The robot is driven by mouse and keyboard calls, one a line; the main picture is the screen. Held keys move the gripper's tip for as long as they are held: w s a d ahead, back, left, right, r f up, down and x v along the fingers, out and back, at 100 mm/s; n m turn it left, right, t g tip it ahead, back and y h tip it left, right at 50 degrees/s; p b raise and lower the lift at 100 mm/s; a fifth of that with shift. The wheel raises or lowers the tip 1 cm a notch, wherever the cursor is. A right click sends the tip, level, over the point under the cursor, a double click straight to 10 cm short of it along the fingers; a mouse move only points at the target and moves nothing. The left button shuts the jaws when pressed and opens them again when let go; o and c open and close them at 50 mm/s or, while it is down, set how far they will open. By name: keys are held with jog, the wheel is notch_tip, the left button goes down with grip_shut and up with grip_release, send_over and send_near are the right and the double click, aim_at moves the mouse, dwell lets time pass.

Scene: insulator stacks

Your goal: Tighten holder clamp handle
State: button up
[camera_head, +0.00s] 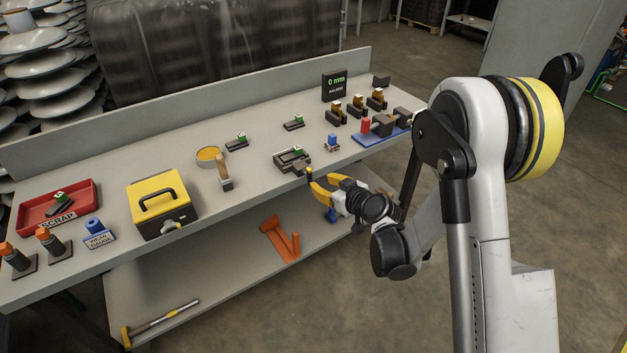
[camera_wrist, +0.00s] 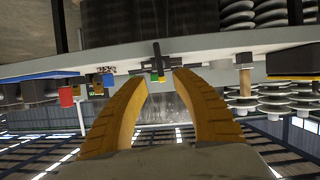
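The holder (camera_head: 293,160) is a dark block fixture near the front edge of the workbench, with a small green-topped part in it. Its clamp handle (camera_head: 309,173) seems to be the short dark, yellow-tipped piece at its right front. My gripper (camera_head: 325,184) has yellow fingers and is just off the front edge, close to the handle. In the inverted wrist view, my gripper (camera_wrist: 158,78) is open with nothing between its fingers. The dark holder (camera_wrist: 157,62) shows just beyond the fingertips, roughly centred. Contact with the handle cannot be told.
The workbench (camera_head: 120,225) carries a red scrap tray (camera_head: 90,205), a yellow toolbox (camera_head: 160,200), a wear gauge (camera_head: 98,235) and a blue-based device (camera_head: 380,135). A display (camera_head: 334,86) reads 0 mm.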

aim_at(311, 176)
jog(key=b+x, duration=0.2)
jog(key=x, duration=0.6)
jog(key=shift+w+a+f+b, duration=0.15)
jog(key=shift+w+a+b, duration=0.1)
jog(key=shift+b, duration=0.1)
jog(key=shift+d, duration=0.1)
grip_shut()
